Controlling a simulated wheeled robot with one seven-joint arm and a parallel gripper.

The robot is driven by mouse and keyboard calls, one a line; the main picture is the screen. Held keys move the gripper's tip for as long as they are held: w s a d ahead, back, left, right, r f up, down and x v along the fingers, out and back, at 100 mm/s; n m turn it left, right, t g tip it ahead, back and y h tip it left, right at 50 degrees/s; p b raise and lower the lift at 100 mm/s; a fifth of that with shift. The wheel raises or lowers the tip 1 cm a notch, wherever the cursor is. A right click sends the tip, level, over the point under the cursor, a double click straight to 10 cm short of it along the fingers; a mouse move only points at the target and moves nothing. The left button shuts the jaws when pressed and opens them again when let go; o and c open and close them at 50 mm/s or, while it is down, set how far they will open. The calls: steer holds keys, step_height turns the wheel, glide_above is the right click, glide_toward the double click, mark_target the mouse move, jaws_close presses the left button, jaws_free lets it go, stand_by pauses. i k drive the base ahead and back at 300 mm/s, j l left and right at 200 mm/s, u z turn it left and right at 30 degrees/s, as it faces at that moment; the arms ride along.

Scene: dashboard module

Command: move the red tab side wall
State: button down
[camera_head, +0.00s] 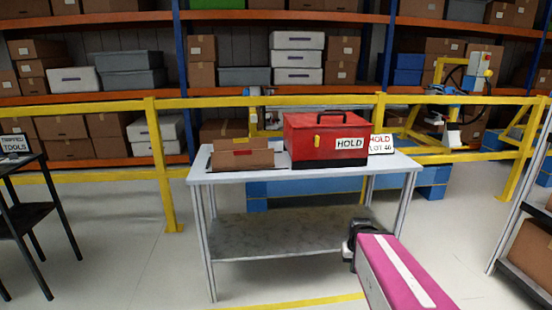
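A low brown cardboard piece (241,158) stands on the left part of the white-topped table (400,163). A small red or orange tab (242,152) shows on its front, and another red mark shows at its upper edge. It looks like several upright brown walls, one behind another; their exact joins are too small to tell. My pink arm link with a white stripe reaches in from the lower right. A dark grey end part (357,240) shows beyond it, below the tabletop and in front of the table, apart from the cardboard. I cannot make out fingers.
A red toolbox (318,140) with a HOLD label and black handle stands right of the cardboard. A HOLD LOT sign (381,144) stands beside it. A yellow rail (160,105) runs behind. A black stand (40,210) is left, a shelf (530,225) right.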

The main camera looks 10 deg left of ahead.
mark_target(259, 157)
steer(key=j+z, duration=0.4)
steer(key=j, duration=0.35)
steer(key=j+z, duration=0.45)
steer(key=j, duration=0.35)
steer(key=k+j, duration=0.1)
steer(key=j, duration=0.75)
steer(key=k+j+z, duration=0.1)
steer(key=j, duration=0.3)
steer(key=k+j, duration=0.15)
steer(key=j, duration=0.3)
steer(key=k+j, duration=0.1)
steer(key=j, duration=0.3)
steer(key=k+j+z, duration=0.1)
steer(key=j, duration=0.3)
steer(key=k+j+z, duration=0.15)
steer(key=j, duration=0.3)
steer(key=k+j+z, duration=0.2)
steer(key=j, duration=0.25)
steer(key=k+j+z, duration=0.15)
steer(key=k+j, duration=0.25)
